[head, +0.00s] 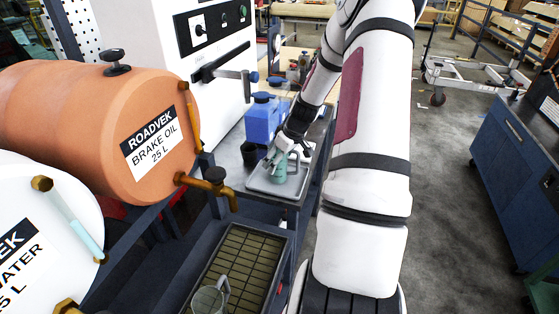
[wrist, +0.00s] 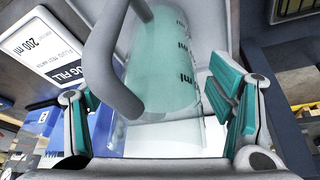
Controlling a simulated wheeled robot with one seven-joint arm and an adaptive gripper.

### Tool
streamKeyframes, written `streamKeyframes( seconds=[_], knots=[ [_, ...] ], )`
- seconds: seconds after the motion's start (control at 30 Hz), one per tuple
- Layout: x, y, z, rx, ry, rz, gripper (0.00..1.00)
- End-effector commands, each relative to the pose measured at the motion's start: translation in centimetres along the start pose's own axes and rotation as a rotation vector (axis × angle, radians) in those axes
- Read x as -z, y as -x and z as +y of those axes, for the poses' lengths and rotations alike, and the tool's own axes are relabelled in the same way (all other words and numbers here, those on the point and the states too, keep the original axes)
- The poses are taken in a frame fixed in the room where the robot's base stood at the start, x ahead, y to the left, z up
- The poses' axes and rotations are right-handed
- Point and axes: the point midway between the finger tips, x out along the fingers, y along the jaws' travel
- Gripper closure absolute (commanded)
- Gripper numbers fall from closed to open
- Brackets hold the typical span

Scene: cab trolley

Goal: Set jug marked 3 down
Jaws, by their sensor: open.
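A jug with pale green liquid (wrist: 165,75) fills the middle of the wrist view, with its grey handle (wrist: 112,62) toward the camera and dark graduation marks on its side. No number 3 is readable on it. In the head view this jug (head: 279,168) is small and appears to stand on a light grey tray (head: 263,187) on the bench. My gripper (wrist: 160,112) is open, with one teal-padded finger on each side of the jug and gaps visible beside it. In the head view my gripper (head: 291,150) is at the jug and partly hides it.
An orange brake oil drum (head: 95,120) and a white drum (head: 45,220) are at left. Another clear jug (head: 209,299) stands on the lower grate (head: 240,255). Open floor lies at right.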

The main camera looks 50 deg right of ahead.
Motion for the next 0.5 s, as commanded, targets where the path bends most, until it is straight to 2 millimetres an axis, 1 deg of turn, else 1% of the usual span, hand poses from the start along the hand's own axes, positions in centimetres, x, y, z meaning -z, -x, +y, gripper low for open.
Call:
streamKeyframes(
  seconds=[0.17,0.3,0.5],
  knots=[
    [0.0,3.2,0.1,-0.005,0.0,0.002,0.24],
    [0.0,6.2,0.1,-0.004,0.0,0.001,0.24],
    [0.0,9.7,0.1,-0.003,0.0,0.001,0.24]
  ],
)
